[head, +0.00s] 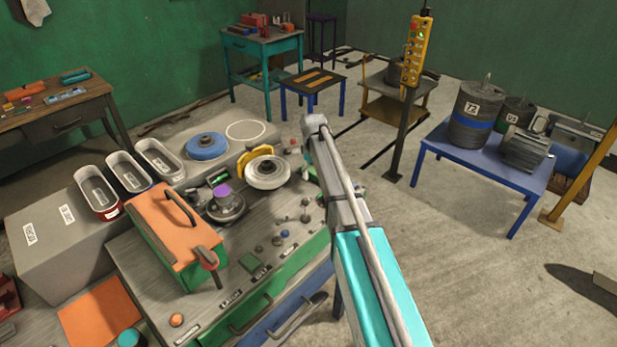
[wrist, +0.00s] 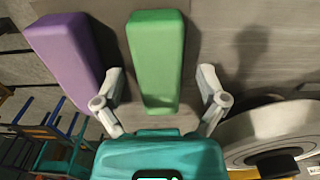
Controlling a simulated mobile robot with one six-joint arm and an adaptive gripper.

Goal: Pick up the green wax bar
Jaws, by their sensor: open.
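The green wax bar (wrist: 156,55) is a long, smooth block seen from above against a grey surface in the wrist view. My gripper (wrist: 161,80) is open, with one finger on each side of the bar's near part. Gaps show between the bar and both fingers. The bar's near end points at my teal palm. I cannot tell how far below the fingers the bar lies. In the head view I cannot make out the bar for sure, and my arm hides my gripper.
A purple bar (wrist: 65,50) lies left of the green one, its lower end close to my left finger. A pale wheel (wrist: 275,125) is close on the right. The head view shows a crowded bench (head: 190,318) with an orange-topped box (head: 165,215) and a pale wheel with a yellow guard.

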